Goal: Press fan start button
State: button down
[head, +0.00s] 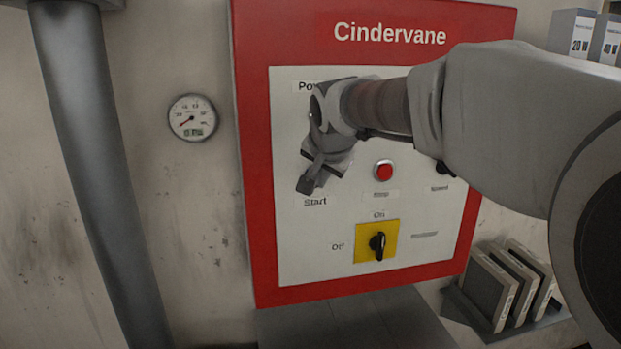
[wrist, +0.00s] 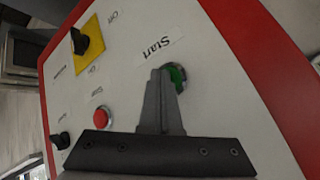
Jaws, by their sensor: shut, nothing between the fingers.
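The green start button (wrist: 177,77) sits on the white face of the control panel (head: 305,245) by the label "Start". In the wrist view my gripper (wrist: 159,75) is shut and empty, its fingertips overlapping the left part of the button. I cannot tell whether they touch it. In the head view my gripper (head: 308,185) is in front of the panel, just above the "Start" label, and hides the button.
A red stop button (head: 384,170) is right of my gripper; it also shows in the wrist view (wrist: 103,117). Below is a black rotary switch (head: 378,243) on a yellow plate. A gauge (head: 193,117) and a grey pipe (head: 92,130) are at left. Binders (head: 490,285) stand lower right.

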jog(key=shift+w, duration=0.1)
dwell(0.5)
jog(key=shift+s+d+b, duration=0.2)
jog(key=shift+s+b, duration=0.3)
jog(key=shift+s, duration=0.3)
jog(key=shift+s, duration=0.1)
jog(key=s+b, duration=0.1)
jog(key=s, duration=0.1)
jog(key=s+d+b, duration=0.1)
jog(key=s, duration=0.1)
jog(key=shift+s, duration=0.4)
